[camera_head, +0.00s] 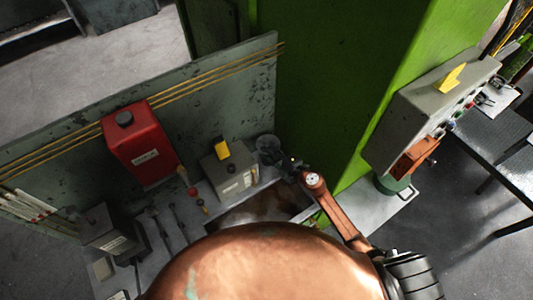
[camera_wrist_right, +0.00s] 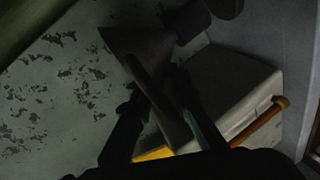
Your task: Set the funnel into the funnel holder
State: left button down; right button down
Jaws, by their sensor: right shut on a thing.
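My right gripper (camera_head: 290,166) reaches in from the right in the head view and is small and dark there. In the right wrist view the fingers (camera_wrist_right: 164,92) are shut on the funnel (camera_wrist_right: 138,46), a dark grey cone tilted between them. In the head view a dark round shape (camera_head: 268,148) shows just beyond the gripper; I cannot tell whether it is the funnel or its holder. In the wrist view a dark rounded part (camera_wrist_right: 188,18) lies close to the funnel; I cannot make out whether they touch. I cannot identify the funnel holder with certainty. My left gripper is out of view.
A grey box with a yellow part (camera_head: 232,172) stands left of the gripper. A red canister (camera_head: 140,145) is against the grey panel (camera_head: 225,95). A green column (camera_head: 320,70) rises behind the gripper. Several tools lie at lower left. A control box (camera_head: 425,105) is at right.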

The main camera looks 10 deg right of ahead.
jog(key=shift+f, duration=0.1)
jog(key=c, duration=1.8)
grip_release()
jog(key=shift+o, duration=0.2)
jog(key=v, duration=0.7)
jog(key=shift+s, duration=0.15)
jog(key=shift+s+d, duration=0.1)
jog(key=shift+d, duration=0.1)
